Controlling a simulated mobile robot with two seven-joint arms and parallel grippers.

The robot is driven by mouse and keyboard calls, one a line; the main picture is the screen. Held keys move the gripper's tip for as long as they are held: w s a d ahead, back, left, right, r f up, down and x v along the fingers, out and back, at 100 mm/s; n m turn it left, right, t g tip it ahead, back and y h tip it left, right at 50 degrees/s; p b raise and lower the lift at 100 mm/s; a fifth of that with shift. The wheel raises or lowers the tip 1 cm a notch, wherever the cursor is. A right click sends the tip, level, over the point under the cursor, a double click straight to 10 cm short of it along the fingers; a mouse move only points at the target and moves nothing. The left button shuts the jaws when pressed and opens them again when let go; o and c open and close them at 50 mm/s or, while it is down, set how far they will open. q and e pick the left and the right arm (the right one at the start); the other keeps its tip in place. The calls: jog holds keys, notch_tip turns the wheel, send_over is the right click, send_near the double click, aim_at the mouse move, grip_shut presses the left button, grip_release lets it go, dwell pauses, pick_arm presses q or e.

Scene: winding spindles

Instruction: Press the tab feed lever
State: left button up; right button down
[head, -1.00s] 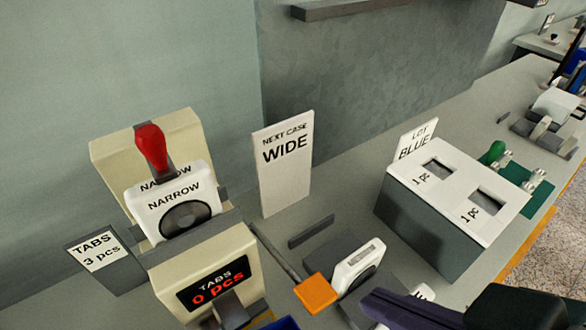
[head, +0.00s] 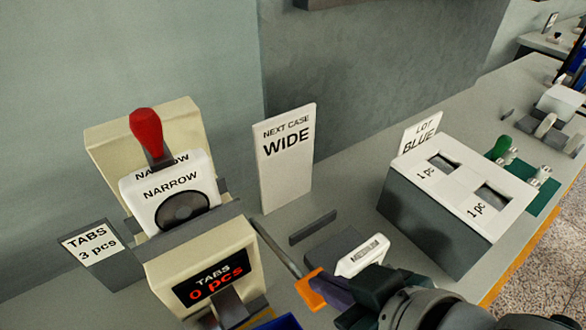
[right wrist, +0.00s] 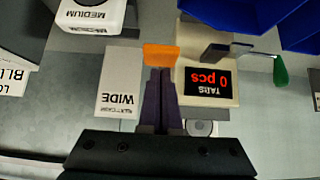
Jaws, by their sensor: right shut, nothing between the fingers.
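The tab feed lever is a grey rod with an orange pad (head: 312,288) at its end, on the right side of the cream tab dispenser (head: 205,262). The dispenser display reads "TABS 0 pcs". My right gripper (head: 328,291) is shut and empty, its dark purple fingers right at the orange pad and covering part of it. In the right wrist view the shut fingertips (right wrist: 160,71) point at the orange pad (right wrist: 160,55) and meet its edge; whether they touch it I cannot tell. My left gripper is not in view.
A red-knobbed lever (head: 147,130) stands above a white NARROW cartridge (head: 165,187). A "NEXT CASE WIDE" sign (head: 285,165) stands behind. A MEDIUM cartridge (head: 362,255) lies close by my gripper. A LOT BLUE box (head: 430,225) is to the right. Blue bins (right wrist: 235,15) show in the wrist view.

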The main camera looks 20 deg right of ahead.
jog(key=shift+f, duration=0.4)
jog(key=shift+f, duration=0.15)
jog(key=shift+s+d+f+t+y+b, duration=0.1)
jog(key=shift+s+f+t+y+b, duration=0.15)
jog(key=shift+f+t+b, duration=0.65)
jog(key=shift+s+d+f+t+y+b, duration=0.15)
jog(key=shift+s+f+t+b, duration=0.3)
jog(key=shift+b, duration=0.7)
jog(key=shift+w+f, duration=0.1)
